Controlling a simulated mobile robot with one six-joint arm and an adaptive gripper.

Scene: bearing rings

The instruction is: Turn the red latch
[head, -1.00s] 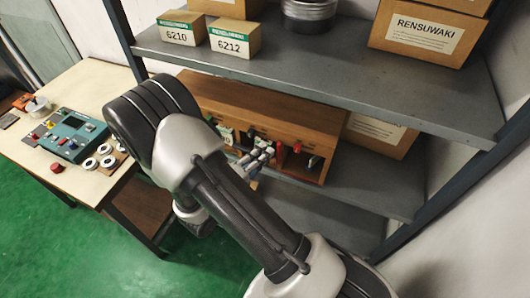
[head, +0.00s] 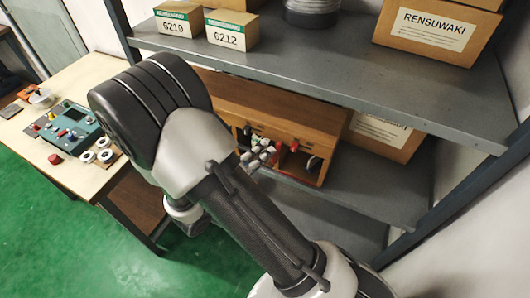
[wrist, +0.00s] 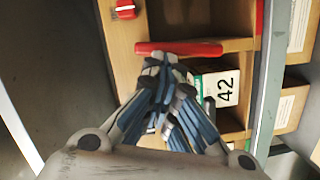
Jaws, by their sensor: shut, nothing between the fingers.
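The red latch (wrist: 195,48) shows in the wrist view as a long red bar lying across the front of a wooden cabinet (wrist: 185,20). My gripper (wrist: 164,62) is shut and empty, its fingertips just below the bar's left part in that picture. I cannot tell whether they touch it. In the head view my gripper (head: 262,155) is at the front of the cabinet (head: 270,108), on the middle shelf. Small red parts show beside it, one to its right (head: 294,147). My arm hides the cabinet's left part.
A second red piece (wrist: 125,10) is on the cabinet in the wrist view, near a box labelled 42 (wrist: 222,88). The upper shelf (head: 330,75) overhangs the cabinet. A cardboard box (head: 380,135) stands to its right. A table (head: 75,170) with a control panel is at left.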

